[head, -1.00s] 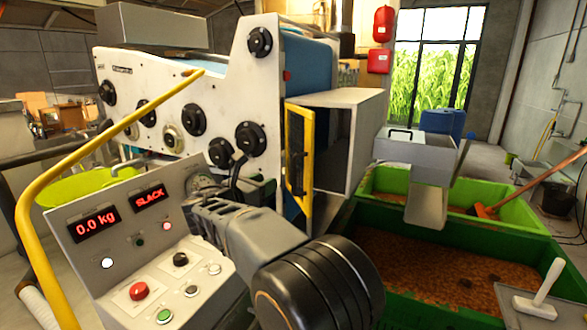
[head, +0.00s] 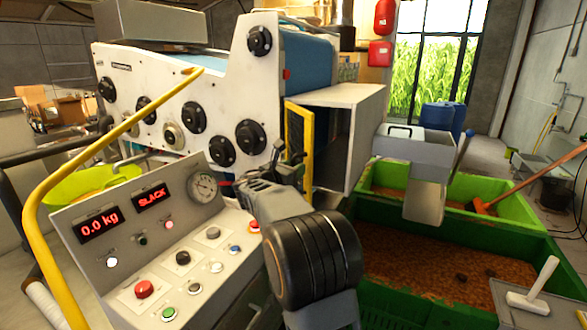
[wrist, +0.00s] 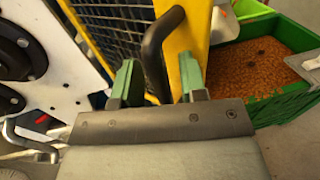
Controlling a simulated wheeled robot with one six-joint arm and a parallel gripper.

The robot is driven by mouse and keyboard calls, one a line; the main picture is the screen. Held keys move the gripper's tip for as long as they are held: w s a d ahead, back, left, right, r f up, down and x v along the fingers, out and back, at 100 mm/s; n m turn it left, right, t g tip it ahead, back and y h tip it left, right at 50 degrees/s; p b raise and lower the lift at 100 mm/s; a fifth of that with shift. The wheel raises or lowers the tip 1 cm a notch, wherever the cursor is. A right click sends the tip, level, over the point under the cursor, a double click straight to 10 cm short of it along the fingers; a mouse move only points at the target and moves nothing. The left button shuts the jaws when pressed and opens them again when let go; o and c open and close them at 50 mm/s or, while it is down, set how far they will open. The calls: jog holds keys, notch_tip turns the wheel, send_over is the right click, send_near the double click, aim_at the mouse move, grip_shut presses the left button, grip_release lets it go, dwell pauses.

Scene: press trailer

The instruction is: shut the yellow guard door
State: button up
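The yellow guard door (head: 307,142), a yellow frame with dark mesh, stands open at the front of the grey box on the press. The box's opening (head: 330,150) shows beside it. In the wrist view the door's yellow frame (wrist: 198,30) and mesh (wrist: 115,28) fill the top middle. A black curved handle (wrist: 155,55) sticks out from the door. My gripper (wrist: 157,80) is open, with its green fingers on either side of the handle and a gap left at the right finger. In the head view my gripper (head: 277,165) is just in front of the door, partly hidden.
A control panel (head: 150,240) with buttons and a yellow rail (head: 35,215) stand at the left. A grey chute (head: 425,190) and green crates (head: 430,310) with brown contents are at the right. A white-handled tool (head: 535,290) lies at the lower right.

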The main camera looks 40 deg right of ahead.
jog(key=shift+c, duration=0.4)
grip_shut()
